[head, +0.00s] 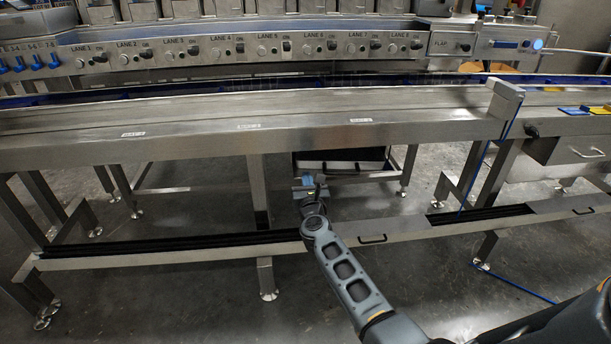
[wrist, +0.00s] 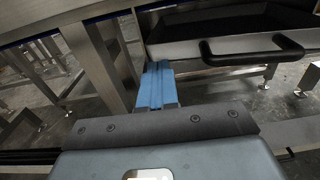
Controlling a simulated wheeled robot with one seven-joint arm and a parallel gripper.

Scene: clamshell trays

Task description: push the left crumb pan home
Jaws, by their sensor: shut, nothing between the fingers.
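A crumb pan (wrist: 229,48) with a pale metal front, a black bar handle and a dark inside shows at the upper right of the wrist view. In the head view the pan (head: 340,166) sits under the conveyor bed, partly hidden by the beam above it. My gripper (head: 311,186) is in front of the pan's left end. Its blue fingers (wrist: 156,87) are shut and empty, close to the left end of the pan's front and left of the handle. I cannot tell whether they touch it.
The long conveyor beam (head: 250,143) runs across above the pan. A lower rail (head: 180,253) with dark slots crosses in front, beneath my gripper. A steel leg (head: 259,190) stands left of my gripper. A housing with a handle (head: 590,152) is at the right.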

